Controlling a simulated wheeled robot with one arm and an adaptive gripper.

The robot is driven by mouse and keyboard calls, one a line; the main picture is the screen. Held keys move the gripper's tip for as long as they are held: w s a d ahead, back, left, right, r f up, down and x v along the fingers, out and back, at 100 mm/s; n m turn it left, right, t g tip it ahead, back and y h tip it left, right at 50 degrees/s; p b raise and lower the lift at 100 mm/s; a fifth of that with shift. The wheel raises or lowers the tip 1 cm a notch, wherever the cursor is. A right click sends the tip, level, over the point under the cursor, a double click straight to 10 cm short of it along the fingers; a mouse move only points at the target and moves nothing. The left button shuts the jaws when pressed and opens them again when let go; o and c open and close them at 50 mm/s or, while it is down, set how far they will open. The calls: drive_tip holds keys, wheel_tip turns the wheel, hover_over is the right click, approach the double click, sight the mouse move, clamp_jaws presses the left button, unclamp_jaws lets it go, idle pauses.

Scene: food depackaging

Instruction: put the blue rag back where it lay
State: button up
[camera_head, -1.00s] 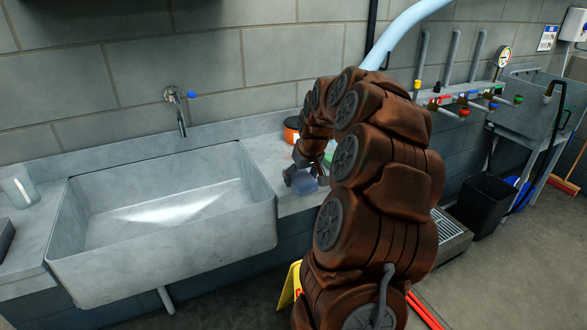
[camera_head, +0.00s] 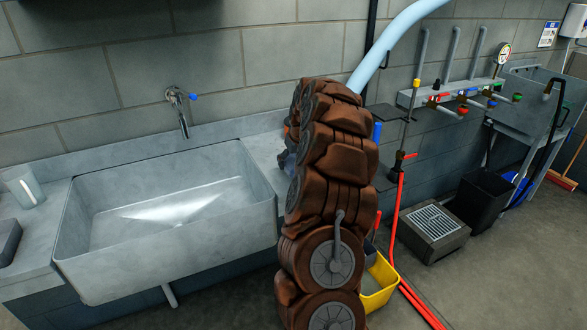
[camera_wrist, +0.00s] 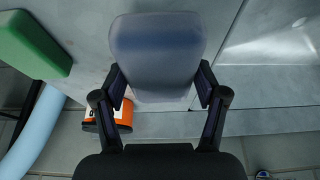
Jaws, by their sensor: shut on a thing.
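My gripper (camera_wrist: 160,88) is shut on a translucent, bluish-grey tub-like thing (camera_wrist: 158,82) with rounded corners, one finger at each side in the wrist view. A darker blue patch shows through its upper part; I cannot tell whether that is the rag. No blue rag is clearly seen elsewhere. In the head view my own arm hides nearly all of the gripper and its load, close to the counter right of the sink.
The sink (camera_head: 170,262) is left of my arm. An orange container (camera_wrist: 108,122) and a green block (camera_wrist: 32,43) are near the gripper. A translucent cup (camera_head: 25,188) stands on the left counter. A yellow bucket (camera_head: 378,290) and red hose (camera_head: 397,220) are on the right.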

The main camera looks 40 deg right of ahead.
drive_tip(key=shift+f+p, duration=0.85)
drive_tip(key=shift+f, duration=0.95)
drive_tip(key=o, duration=1)
drive_tip(key=b+v, duration=0.4)
drive_tip(key=v, duration=0.8)
drive_tip(key=shift+r, duration=0.1)
drive_tip(key=s+a+n+g+y, duration=0.15)
drive_tip(key=s+a, duration=0.25)
drive_tip(key=a, duration=1.1)
drive_tip(key=s+a+n+g+y, duration=0.15)
drive_tip(key=s+a, duration=0.25)
drive_tip(key=a, duration=1.2)
drive_tip(key=s+a+f+g, duration=0.1)
drive_tip(key=s+a+f, duration=0.1)
drive_tip(key=s, duration=0.6)
drive_tip(key=s+a+f+g+h, duration=0.1)
drive_tip(key=s+a+f, duration=0.1)
drive_tip(key=s+a, duration=0.3)
drive_tip(key=s+a+f+g, duration=0.1)
drive_tip(key=s+a, duration=0.3)
drive_tip(key=s, duration=0.9)
drive_tip(key=shift+a+f+n+h, duration=0.15)
drive_tip(key=shift+f+n+h, duration=0.15)
drive_tip(key=shift+f+n, duration=0.15)
